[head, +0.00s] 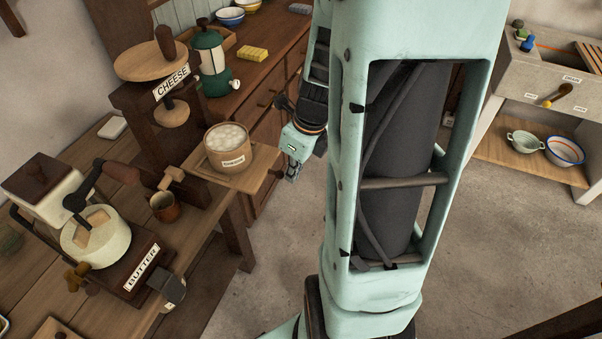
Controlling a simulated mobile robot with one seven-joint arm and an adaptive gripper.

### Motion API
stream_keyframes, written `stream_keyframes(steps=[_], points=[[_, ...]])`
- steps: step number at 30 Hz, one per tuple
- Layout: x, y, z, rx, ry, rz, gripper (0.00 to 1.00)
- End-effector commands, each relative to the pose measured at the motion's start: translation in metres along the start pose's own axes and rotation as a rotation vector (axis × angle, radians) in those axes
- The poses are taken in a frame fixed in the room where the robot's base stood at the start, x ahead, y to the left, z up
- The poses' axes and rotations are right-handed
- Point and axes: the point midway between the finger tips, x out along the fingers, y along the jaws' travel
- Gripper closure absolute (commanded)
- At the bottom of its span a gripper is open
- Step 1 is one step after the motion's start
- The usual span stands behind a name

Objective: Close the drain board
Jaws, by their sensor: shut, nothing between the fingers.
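The slatted wooden drain board (590,56) shows at the far upper right, on top of a pale stone sink stand (522,72). It is cut off by the picture's right edge, so I cannot tell how it is set. A small label that seems to read DRAIN (571,79) is on the stand's front. A dark lever with a yellow knob (548,103) is below the label. My gripper (292,174) points down in the middle of the picture, shut and empty. It is beside the crock on the left-hand table, well apart from the drain board.
A crock of white rounds (231,160) stands on a table-end board (197,172) close to my gripper. The butter churn (96,240) and cheese press (150,62) are at left. A colander (524,141) and bowl (564,151) sit under the sink. Floor (480,230) between is clear.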

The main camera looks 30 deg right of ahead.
Motion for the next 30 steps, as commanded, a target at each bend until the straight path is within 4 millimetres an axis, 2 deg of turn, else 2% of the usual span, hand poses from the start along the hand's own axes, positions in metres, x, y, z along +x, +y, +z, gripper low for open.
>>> stream_keyframes(steps=[4,16,20,26,30], points=[[0.003,0.000,0.008,0.000,0.000,-0.001,1.00],[0.003,0.000,0.010,-0.001,0.000,-0.001,1.00],[0.004,0.002,0.018,-0.003,0.001,0.001,1.00],[0.009,0.009,0.049,-0.006,0.002,0.002,1.00],[0.015,0.015,0.079,-0.007,0.002,0.002,1.00]])
